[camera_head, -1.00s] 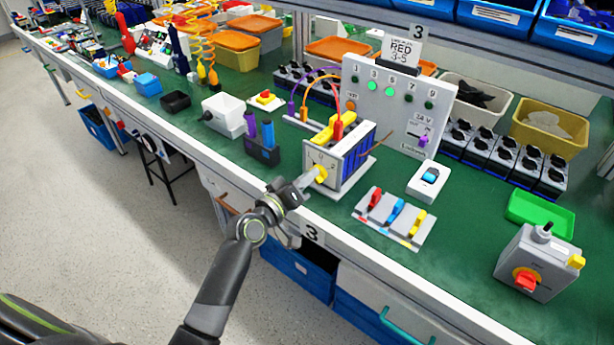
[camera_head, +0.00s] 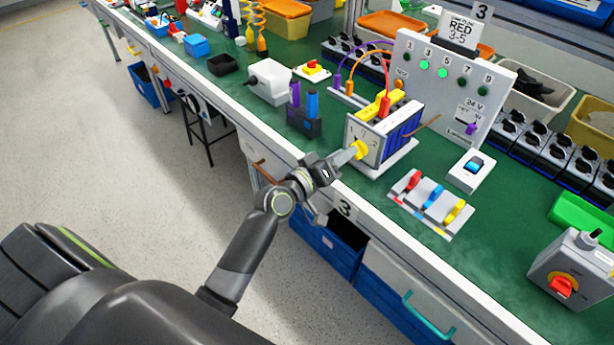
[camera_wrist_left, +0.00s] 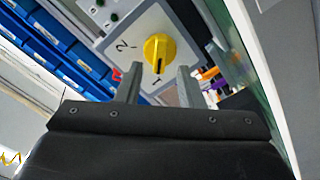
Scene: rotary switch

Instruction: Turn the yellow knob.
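The yellow knob (camera_head: 360,150) is on the front plate of a small grey box with blue sides (camera_head: 402,132) near the bench edge. In the left wrist view the yellow knob (camera_wrist_left: 159,50) is round with a raised grip and sits on a light plate marked with numerals. My left gripper (camera_head: 346,157) is right in front of the knob. In the wrist view its two fingers (camera_wrist_left: 159,72) are apart, one to each side of the knob's near end, with visible gaps and no clear contact. My right gripper is not in view.
A grey panel (camera_head: 450,85) with lit green lamps stands behind the box. Red, blue and yellow levers (camera_head: 432,204) and a blue rocker switch (camera_head: 473,168) lie to its right. A grey box with a red handle (camera_head: 570,272) is far right. Purple and blue holders (camera_head: 305,108) stand left.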

